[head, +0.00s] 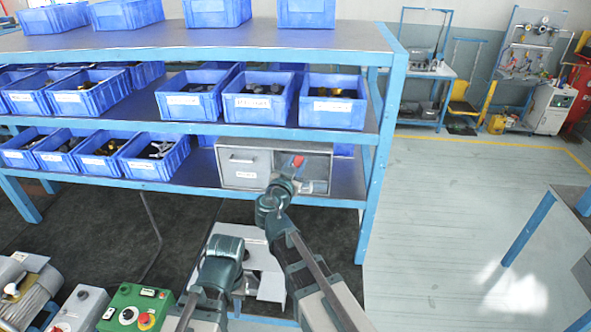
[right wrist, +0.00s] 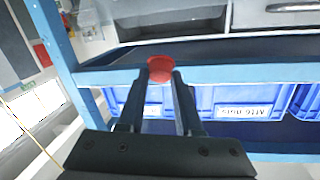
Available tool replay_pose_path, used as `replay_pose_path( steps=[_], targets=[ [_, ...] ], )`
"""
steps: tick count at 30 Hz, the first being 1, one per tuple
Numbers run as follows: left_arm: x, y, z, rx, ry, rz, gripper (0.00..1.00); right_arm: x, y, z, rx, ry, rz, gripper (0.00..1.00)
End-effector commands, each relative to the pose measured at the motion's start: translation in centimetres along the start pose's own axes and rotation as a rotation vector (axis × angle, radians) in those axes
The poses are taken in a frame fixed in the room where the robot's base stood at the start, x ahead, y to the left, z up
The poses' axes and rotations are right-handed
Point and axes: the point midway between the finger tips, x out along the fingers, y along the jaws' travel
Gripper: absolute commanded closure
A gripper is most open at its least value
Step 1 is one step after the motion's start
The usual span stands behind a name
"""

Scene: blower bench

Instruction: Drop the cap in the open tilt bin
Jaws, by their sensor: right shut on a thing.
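The red cap (head: 297,161) is between the fingertips of my right gripper (head: 291,172), which is shut on it. In the right wrist view the cap (right wrist: 160,68) shows at the fingertips of my gripper (right wrist: 161,78). The open tilt bin (head: 316,168) is the right compartment of a grey cabinet on the lower shelf; its dark opening (right wrist: 170,20) shows at the top of the wrist view. In the head view the cap overlaps the bin's opening; its exact depth is unclear. My left gripper (head: 222,250) is low, left of the right arm; its fingers cannot be made out.
The closed compartment (head: 242,168) with a handle is left of the open one. The middle shelf's blue edge (head: 230,127) runs above the cabinet, with blue bins (head: 258,98) on that shelf. A blue rack post (head: 372,190) stands to the right.

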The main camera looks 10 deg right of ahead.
Motion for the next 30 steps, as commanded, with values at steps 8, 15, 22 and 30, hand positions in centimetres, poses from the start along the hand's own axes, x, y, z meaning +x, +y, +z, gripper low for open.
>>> replay_pose_path(
  steps=[8, 15, 22, 30],
  targets=[
    [0.9, 0.1, -0.1, -0.001, 0.0, 0.0, 0.73, 2.2, -0.3, 0.9, 0.0, 0.0, 0.001, 1.0],
    [1.2, 0.1, -0.1, -0.001, 0.001, 0.0, 0.73, 3.0, -0.3, 1.1, 0.0, 0.0, 0.0, 1.0],
    [1.2, 0.1, -0.1, -0.001, 0.001, 0.0, 0.73, 3.1, -0.3, 1.1, 0.0, 0.0, 0.0, 1.0],
    [1.2, 0.1, -0.1, -0.001, 0.0, 0.0, 0.73, 3.1, -0.3, 1.1, 0.0, 0.0, 0.0, 0.41]
  ],
)
